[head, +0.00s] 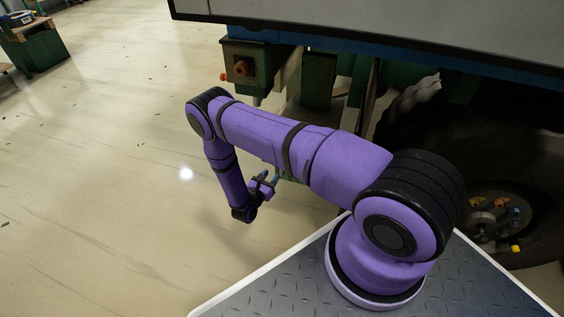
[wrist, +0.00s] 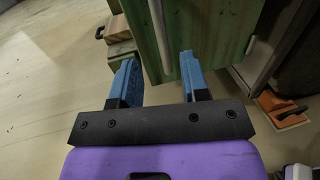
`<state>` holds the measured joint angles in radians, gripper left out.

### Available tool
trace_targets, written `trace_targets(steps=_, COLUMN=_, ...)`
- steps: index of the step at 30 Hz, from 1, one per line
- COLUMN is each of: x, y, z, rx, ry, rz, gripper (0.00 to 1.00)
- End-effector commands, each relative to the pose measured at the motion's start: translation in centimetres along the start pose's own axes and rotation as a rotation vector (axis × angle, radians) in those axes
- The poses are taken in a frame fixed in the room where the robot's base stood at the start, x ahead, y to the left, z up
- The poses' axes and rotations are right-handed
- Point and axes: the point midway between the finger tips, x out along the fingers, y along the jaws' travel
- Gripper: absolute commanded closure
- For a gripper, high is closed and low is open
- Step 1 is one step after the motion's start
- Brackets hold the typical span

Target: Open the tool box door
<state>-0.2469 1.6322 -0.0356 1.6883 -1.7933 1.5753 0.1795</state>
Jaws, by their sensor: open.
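My gripper (head: 267,181) hangs low over the floor at the end of my bent purple arm, beside the green structure under the trailer-like body. In the wrist view its two blue fingers (wrist: 158,68) are apart with nothing between them. Ahead of the fingertips stands a green panel (wrist: 205,35) with a light vertical strip; it looks like the tool box door, and I cannot see any gap at its edge. The fingers appear short of it, though contact is hard to judge. In the head view a green box (head: 318,78) is partly hidden behind my arm.
A large white-sided body (head: 400,22) overhangs at the upper right. A dark tyre (head: 500,150) stands at the right. An orange object (wrist: 283,106) lies on the floor right of the panel. A green bench (head: 38,48) stands far left. Open floor (head: 100,180) lies left.

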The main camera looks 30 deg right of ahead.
Motion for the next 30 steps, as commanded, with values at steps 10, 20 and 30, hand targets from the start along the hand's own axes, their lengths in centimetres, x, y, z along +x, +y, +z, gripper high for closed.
trace_targets(steps=10, x=6.1, y=-0.1, z=0.1, rx=0.003, ry=-0.001, rz=-0.006, gripper=0.58)
trace_targets(steps=20, x=9.3, y=0.0, z=0.1, rx=0.002, ry=-0.001, rz=-0.003, gripper=0.58)
trace_targets(steps=30, x=9.5, y=0.0, z=0.1, rx=0.002, ry=-0.001, rz=-0.003, gripper=0.63)
